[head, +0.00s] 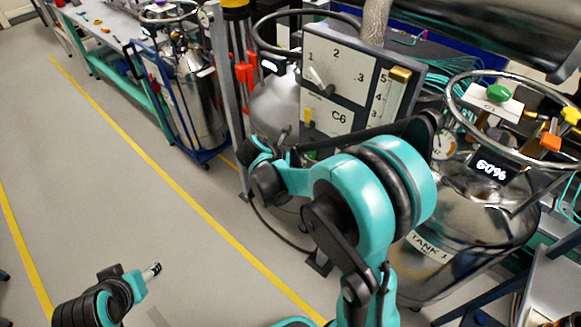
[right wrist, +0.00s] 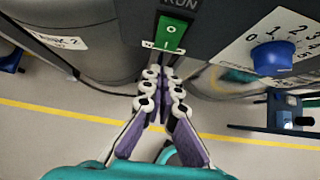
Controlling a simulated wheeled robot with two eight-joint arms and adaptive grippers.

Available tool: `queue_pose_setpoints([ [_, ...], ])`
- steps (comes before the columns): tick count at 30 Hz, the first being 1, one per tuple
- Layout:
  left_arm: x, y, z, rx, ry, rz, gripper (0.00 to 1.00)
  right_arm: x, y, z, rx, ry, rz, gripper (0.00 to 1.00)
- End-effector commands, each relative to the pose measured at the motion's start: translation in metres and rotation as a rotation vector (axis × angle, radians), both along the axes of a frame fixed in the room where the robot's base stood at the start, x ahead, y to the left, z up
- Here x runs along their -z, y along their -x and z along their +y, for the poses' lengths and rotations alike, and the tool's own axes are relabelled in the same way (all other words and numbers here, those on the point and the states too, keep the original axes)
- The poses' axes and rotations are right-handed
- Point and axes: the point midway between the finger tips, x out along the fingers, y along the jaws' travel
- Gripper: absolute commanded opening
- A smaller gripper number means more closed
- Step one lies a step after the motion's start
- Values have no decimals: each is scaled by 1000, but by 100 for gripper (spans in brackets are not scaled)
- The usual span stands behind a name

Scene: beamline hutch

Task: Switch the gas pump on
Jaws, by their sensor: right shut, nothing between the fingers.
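In the right wrist view a green switch (right wrist: 171,34) sits on a dark panel (right wrist: 220,20), under a label that reads RUN. Which way the switch is set I cannot tell. My right gripper (right wrist: 165,75) is shut and empty, its fingertips just below the switch in the picture; whether they touch it I cannot tell. In the head view the right gripper (head: 284,138) is in front of a grey panel marked C6 (head: 338,85), partly hidden by my arm. My left gripper (head: 152,269) is at the lower left over the floor; its fingers are too small to read.
A blue knob (right wrist: 274,57) on a numbered dial is right of the switch. A metal tank (head: 450,235) with a ring handle and a 60% display stands at the right. A wheeled cylinder cart (head: 195,105) stands behind. The floor (head: 120,190) at the left is clear.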

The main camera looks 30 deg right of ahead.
Motion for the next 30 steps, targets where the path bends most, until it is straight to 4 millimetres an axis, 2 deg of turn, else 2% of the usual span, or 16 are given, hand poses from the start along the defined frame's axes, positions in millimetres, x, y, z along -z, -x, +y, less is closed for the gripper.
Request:
queue_pose_setpoints([
  [3, 7, 0, 0, 0, 0, 0, 56, 3, -5, -16, 4, 0, 1, 0],
  [9, 10, 0, 0, 0, 0, 0, 56, 3, -10, -26, 1, 0, 1, 0],
  [30, 9, 0, 0, 0, 0, 0, 56, 4, -13, -32, 1, 0, 1, 0],
])
